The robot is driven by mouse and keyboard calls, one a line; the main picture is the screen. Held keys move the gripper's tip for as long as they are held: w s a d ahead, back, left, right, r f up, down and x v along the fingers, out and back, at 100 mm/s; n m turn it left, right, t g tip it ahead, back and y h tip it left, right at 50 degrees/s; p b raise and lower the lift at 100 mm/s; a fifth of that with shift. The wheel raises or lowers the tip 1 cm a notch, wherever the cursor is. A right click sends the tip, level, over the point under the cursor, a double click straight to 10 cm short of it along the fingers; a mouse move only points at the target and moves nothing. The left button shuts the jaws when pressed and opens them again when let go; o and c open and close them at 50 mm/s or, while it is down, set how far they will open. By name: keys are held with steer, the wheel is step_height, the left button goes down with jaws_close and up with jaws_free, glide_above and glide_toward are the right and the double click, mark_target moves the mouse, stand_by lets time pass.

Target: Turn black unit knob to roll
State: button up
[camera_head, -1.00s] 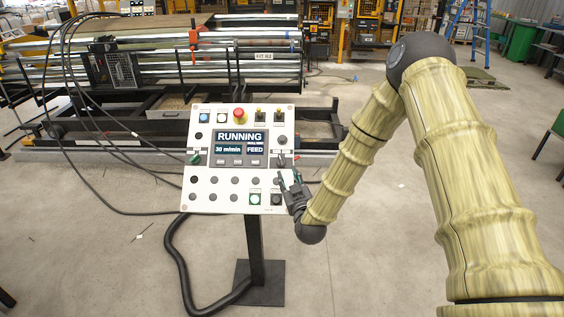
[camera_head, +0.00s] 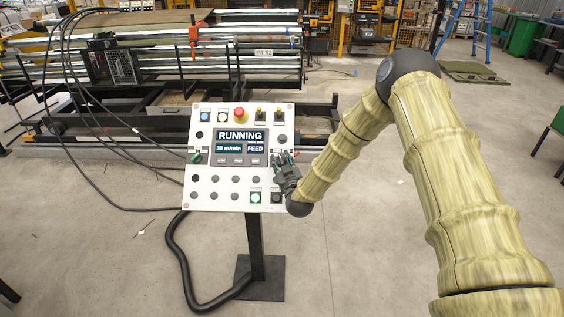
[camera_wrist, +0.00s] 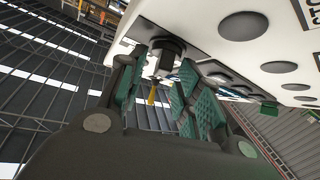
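The control panel (camera_head: 225,196) is white and tilted on a post, and its screen (camera_head: 240,142) reads RUNNING, 30 m/min and FEED. My gripper (camera_head: 284,158) is at the panel's right edge, beside the screen, and covers the black unit knob there in the head view. In the wrist view, a black knob (camera_wrist: 167,50) stands out from the panel's white face between the green-padded fingertips of my gripper (camera_wrist: 158,85). The fingers are apart, with a gap on view between them. I cannot tell whether either finger touches the knob.
Another black knob (camera_head: 282,139) is just above my gripper, below two yellow toggles. A red emergency button (camera_head: 239,113) is at the panel's top. A green-handled knob (camera_head: 196,158) is at the left edge. The turf machine (camera_head: 150,60) stands behind.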

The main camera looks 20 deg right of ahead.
steer(key=c, duration=0.7)
steer(key=shift+f+m+h+b, duration=0.1)
steer(key=shift+m+h+b, duration=0.2)
steer(key=shift+b, duration=0.05)
steer(key=m+h+b, duration=0.2)
steer(key=m+h, duration=0.1)
steer(key=shift+a+f+b, duration=0.15)
steer(key=shift+a+b, duration=0.05)
steer(key=shift+b, duration=0.1)
steer(key=shift+w+a+r+m+g+h+b, duration=0.15)
steer(key=shift+m+g+h+b, duration=0.6)
steer(key=shift+m+h, duration=0.9)
steer(key=shift+s+r+m+g+h+b, duration=0.1)
steer(key=shift+m+g+h+b, duration=0.7)
steer(key=shift+m, duration=1.25)
steer(key=shift+w+h, duration=0.1)
steer(key=shift+h, duration=0.45)
